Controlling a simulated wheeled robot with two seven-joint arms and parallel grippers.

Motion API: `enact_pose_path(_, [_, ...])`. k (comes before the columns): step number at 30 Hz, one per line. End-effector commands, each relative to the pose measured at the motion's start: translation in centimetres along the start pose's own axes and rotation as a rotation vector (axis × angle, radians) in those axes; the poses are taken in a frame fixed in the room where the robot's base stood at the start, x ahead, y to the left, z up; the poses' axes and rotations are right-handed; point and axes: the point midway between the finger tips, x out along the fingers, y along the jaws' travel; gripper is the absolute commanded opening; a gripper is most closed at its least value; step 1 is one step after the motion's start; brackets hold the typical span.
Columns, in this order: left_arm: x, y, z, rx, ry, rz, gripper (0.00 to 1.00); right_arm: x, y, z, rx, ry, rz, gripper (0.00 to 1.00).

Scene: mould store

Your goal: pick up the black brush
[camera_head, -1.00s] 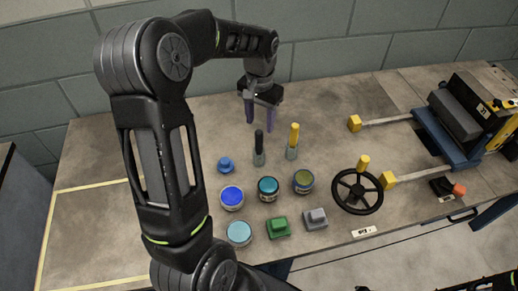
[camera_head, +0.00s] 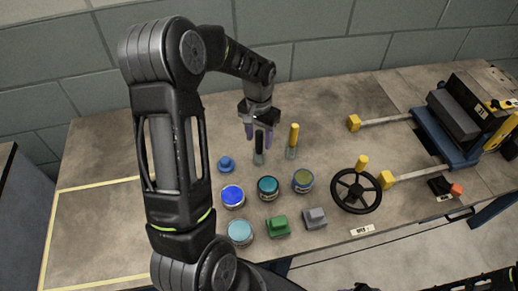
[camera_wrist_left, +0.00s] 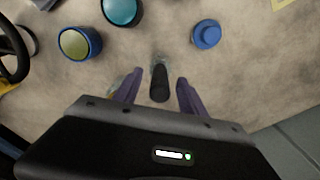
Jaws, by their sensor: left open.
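The black brush (camera_head: 259,145) stands upright on the table, its black handle up and a grey-clear lower part below. In the left wrist view the brush (camera_wrist_left: 160,83) shows between the two purple fingers, with a gap on each side. My left gripper (camera_head: 260,133) is open around the top of the brush; its fingers also show in the left wrist view (camera_wrist_left: 158,92). The gripper hides part of the handle in the head view. My right gripper is not in view.
A yellow-handled brush (camera_head: 293,138) stands close to the right. Nearby are a blue knob (camera_head: 226,164), a blue-topped jar (camera_head: 232,195), a teal jar (camera_head: 268,187), an olive-topped jar (camera_head: 303,180) and a black handwheel (camera_head: 356,191). The table's left part (camera_head: 95,230) is clear.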

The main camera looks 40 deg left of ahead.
Motion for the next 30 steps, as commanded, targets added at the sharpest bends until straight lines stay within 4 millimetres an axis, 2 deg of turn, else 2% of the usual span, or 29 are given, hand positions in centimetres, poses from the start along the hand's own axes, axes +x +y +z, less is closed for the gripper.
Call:
enact_pose_path(4, [0.86,-0.01,0.02,0.0,0.0,0.0,0.49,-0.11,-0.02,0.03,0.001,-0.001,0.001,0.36])
enact_pose_path(20, [0.84,0.0,0.02,0.0,0.0,0.0,0.49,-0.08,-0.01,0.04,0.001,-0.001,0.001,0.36])
enact_pose_path(30, [0.83,0.0,0.01,0.0,0.0,0.0,0.23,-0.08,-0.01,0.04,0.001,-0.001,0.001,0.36])
